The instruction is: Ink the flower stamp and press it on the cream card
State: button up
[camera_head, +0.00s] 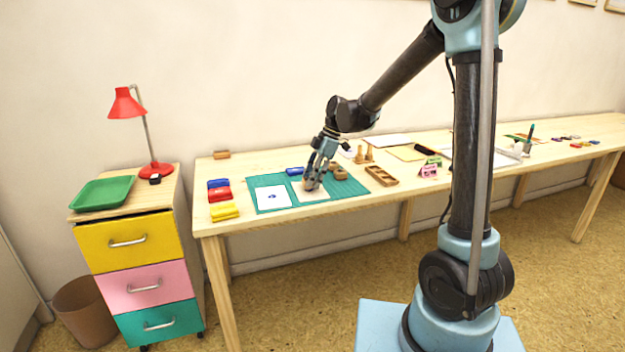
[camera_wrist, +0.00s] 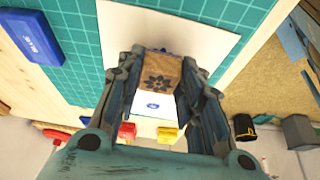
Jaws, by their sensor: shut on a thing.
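My gripper (camera_head: 312,185) is over the green mat and shut on a wooden stamp block. The block (camera_wrist: 161,72) shows a dark flower emblem in the wrist view, between the fingers (camera_wrist: 160,88). The cream card (camera_head: 313,196) lies on the mat under my gripper, and it also shows behind the block in the wrist view (camera_wrist: 185,35). A small blue patch shows at the block's far edge. I cannot tell whether the stamp touches the card. A blue pad (camera_head: 295,171) lies at the mat's back edge, labelled BLUE in the wrist view (camera_wrist: 27,33).
A white card (camera_head: 273,197) with a blue print lies left on the mat (camera_head: 345,187). Blue (camera_head: 218,184), red (camera_head: 219,195) and yellow (camera_head: 225,212) pads stand at the table's left. Wooden pieces (camera_head: 338,173) and a wooden tray (camera_head: 382,176) are to the right.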

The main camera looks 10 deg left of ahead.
jog(key=shift+r, duration=2.8)
